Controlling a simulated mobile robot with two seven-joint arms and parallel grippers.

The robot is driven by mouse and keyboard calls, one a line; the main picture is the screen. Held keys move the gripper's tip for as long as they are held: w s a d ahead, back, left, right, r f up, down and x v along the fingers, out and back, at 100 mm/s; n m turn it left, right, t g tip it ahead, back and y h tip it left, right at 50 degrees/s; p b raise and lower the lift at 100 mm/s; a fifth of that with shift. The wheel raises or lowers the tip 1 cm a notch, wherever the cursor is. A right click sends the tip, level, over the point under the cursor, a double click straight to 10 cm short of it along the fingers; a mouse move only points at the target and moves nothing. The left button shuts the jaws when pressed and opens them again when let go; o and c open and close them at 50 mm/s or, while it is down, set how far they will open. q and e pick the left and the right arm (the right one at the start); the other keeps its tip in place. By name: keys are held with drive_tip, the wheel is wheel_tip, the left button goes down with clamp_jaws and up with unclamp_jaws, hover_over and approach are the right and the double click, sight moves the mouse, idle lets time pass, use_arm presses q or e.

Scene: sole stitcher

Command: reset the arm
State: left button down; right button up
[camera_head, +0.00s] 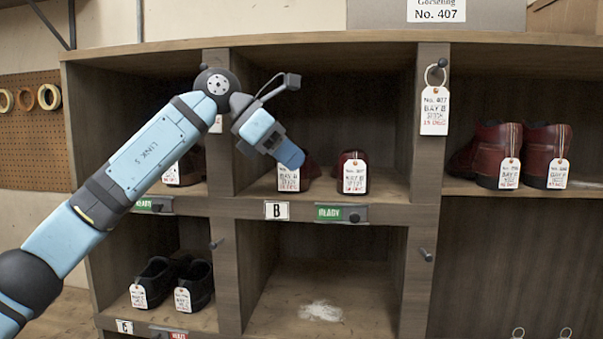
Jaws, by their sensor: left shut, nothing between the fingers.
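My left arm comes in from the left, and my left gripper (289,157) is at the front of the upper middle compartment, labelled B. The gripper is shut, with nothing seen between its fingers. Its tip is just above a white tag on a dark red shoe (312,171), which it partly hides. A second dark red shoe (353,160) with a tag stands to its right in the same compartment. I cannot tell whether the gripper touches the shoe or tag. My right gripper is not in view.
The wooden shelf unit (432,150) has upright dividers. Tagged red shoes (545,150) stand at the upper right, and black shoes (154,277) at the lower left. A tag (435,110) hangs from a divider peg. The lower middle compartment holds only a white patch (321,311).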

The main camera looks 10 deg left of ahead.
use_arm(q)
drive_tip(key=s+d+f+n+g+h, duration=0.2)
drive_tip(key=s+d+f+n+h, duration=0.15)
drive_tip(key=d+f+h, duration=0.55)
drive_tip(key=s+a+f+m+t+y, duration=0.2)
drive_tip(key=a+f+m+t+y, duration=0.85)
drive_tip(key=m, duration=0.65)
drive_tip(key=s+a+f+m+t+y, duration=0.3)
drive_tip(key=a+f+m+t+y, duration=0.45)
drive_tip(key=f+m, duration=0.75)
drive_tip(key=s+a+f+n+g, duration=0.1)
drive_tip(key=s+a+f+g, duration=0.2)
drive_tip(key=s+f, duration=0.25)
drive_tip(key=s+a+f+n+g, duration=0.2)
drive_tip(key=s+a+f+g, duration=0.1)
drive_tip(key=s+f, duration=0.3)
drive_tip(key=s+a+f+n+g, duration=0.1)
drive_tip(key=s+f+g, duration=0.35)
drive_tip(key=s, duration=0.55)
drive_tip(key=s+a+f+n+g, duration=0.1)
drive_tip(key=s+f+g, duration=0.35)
drive_tip(key=s, duration=0.45)
drive_tip(key=w+d+f+t+h+p, duration=0.2)
drive_tip(key=w+d+f+t+p, duration=0.2)
drive_tip(key=d+f+t, duration=0.3)
wheel_tip(320, 180, down, 3)
drive_tip(key=shift+w+f+m+h, duration=0.1)
drive_tip(key=shift+w+m+h, duration=0.3)
drive_tip(key=shift+w, duration=0.45)
